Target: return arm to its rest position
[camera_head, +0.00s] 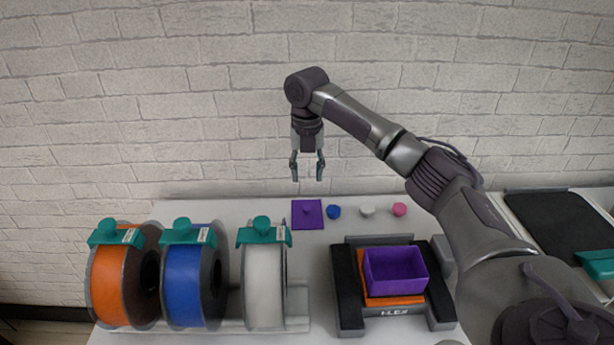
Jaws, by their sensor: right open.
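My right arm reaches in from the right side of the head view. Its gripper (307,168) points down and is open and empty, with a gap between the two fingers. My left gripper is not in view.
Orange (112,287), blue (183,283) and white (262,290) spools with teal clips stand at the left. A purple box (395,285) sits on a small machine (348,300). Blue, white and pink pieces (399,209) lie behind it. A black panel (550,225) is at the right.

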